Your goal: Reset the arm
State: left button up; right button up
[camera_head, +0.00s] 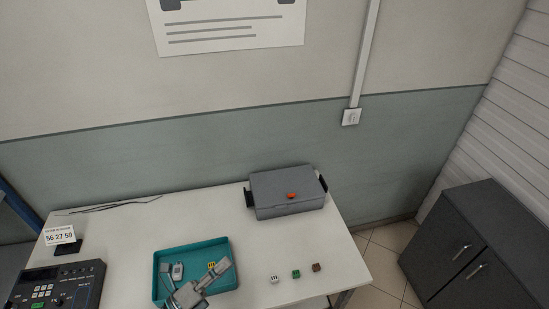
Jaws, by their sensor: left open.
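My left gripper (211,276) is at the bottom of the head view, over the teal tray (157,272). It is open, and I see nothing held between its fingers. A small yellow piece (211,265) shows in the tray close beside a finger; I cannot tell whether they touch. A light grey piece (177,271) lies in the tray, left of the gripper. My right gripper is not in view.
The white table (140,218) holds a grey lidded box (288,190) with an orange piece on top. White (274,279), green (296,274) and brown (316,267) pieces lie right of the tray. A control panel (55,287) and number sign (60,235) stand left. A dark cabinet (470,250) stands right.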

pick_arm(q)
jog(key=w+a+f+n+t+y, duration=0.35)
jog(key=a+n+t+y, duration=0.35)
jog(key=n+y, duration=0.7)
jog(key=s+a+f+n+g+y, duration=0.1)
jog(key=a+f+n+g+y, duration=0.15)
jog(key=f+n, duration=0.35)
jog(key=s+a+f+n+g+y, duration=0.2)
jog(key=a+f+n+g, duration=0.2)
jog(key=f+n, duration=0.15)
jog(key=s+d+f+n+g+h, duration=0.2)
jog(key=s+d+f+g, duration=0.1)
jog(key=s+f+g, duration=0.45)
jog(key=s+d+f+n+g+h, duration=0.1)
jog(key=s+d+f+n+g, duration=0.25)
jog(key=s+f, duration=0.85)
jog(key=f, duration=1.2)
jog(key=s+a+f+m+g, duration=0.1)
jog(key=s+f, duration=0.3)
jog(key=f, duration=1.2)
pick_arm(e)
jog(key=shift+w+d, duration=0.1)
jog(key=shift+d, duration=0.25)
pick_arm(q)
jog(key=shift+g, duration=0.25)
